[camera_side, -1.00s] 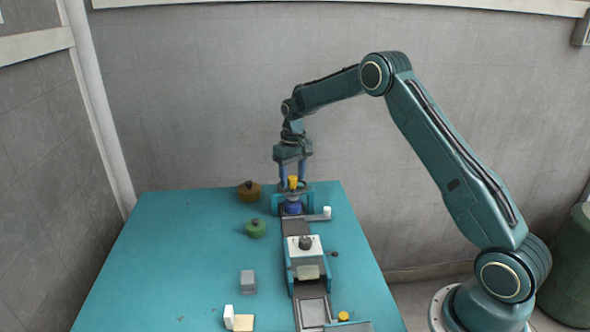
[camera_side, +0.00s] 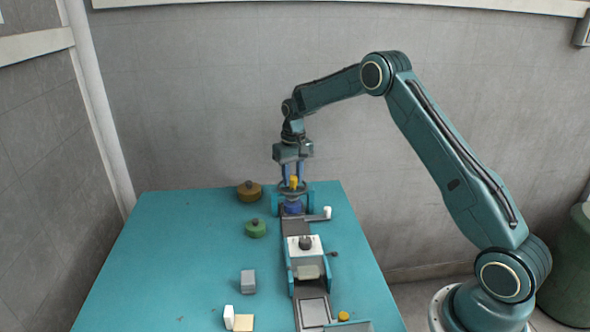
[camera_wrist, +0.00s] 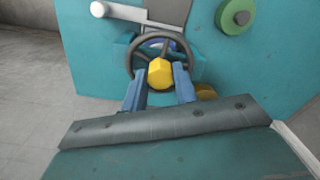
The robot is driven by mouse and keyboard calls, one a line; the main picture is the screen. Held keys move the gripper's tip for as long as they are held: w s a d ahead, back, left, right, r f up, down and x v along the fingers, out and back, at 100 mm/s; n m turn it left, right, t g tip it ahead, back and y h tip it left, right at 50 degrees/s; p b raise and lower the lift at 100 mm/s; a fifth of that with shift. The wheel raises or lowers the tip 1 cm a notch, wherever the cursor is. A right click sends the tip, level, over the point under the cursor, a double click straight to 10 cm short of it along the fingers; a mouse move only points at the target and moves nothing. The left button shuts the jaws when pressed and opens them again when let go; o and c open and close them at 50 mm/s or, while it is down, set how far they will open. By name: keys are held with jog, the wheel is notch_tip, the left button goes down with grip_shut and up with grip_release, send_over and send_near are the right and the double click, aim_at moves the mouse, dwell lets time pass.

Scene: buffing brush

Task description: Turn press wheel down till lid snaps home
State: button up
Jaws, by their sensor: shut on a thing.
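The press wheel, a dark ring with spokes, stands at the far end of the table in the side view (camera_side: 304,187) and fills the upper middle of the wrist view (camera_wrist: 133,53). A yellow knob (camera_wrist: 160,73) sits at its centre. My gripper (camera_side: 293,180) points down from above, its two blue fingers shut on the knob. A blue round part (camera_side: 293,207) lies under the wheel between teal press posts (camera_side: 277,204). The wheel and posts partly hide it, so I cannot tell whether a lid is seated.
A dark track (camera_side: 297,226) runs from the press toward the near edge, past a white-topped station (camera_side: 293,245). A white-tipped lever (camera_side: 327,213) sticks out right. A brown pot (camera_side: 249,191) and green pot (camera_side: 256,228) stand left. The table's left side is mostly clear.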

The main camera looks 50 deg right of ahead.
aim_at(294, 177)
jog(key=o, duration=1)
jog(key=shift+c, duration=0.2)
notch_tip(294, 177, up, 14)
jog(key=shift+d, duration=0.2)
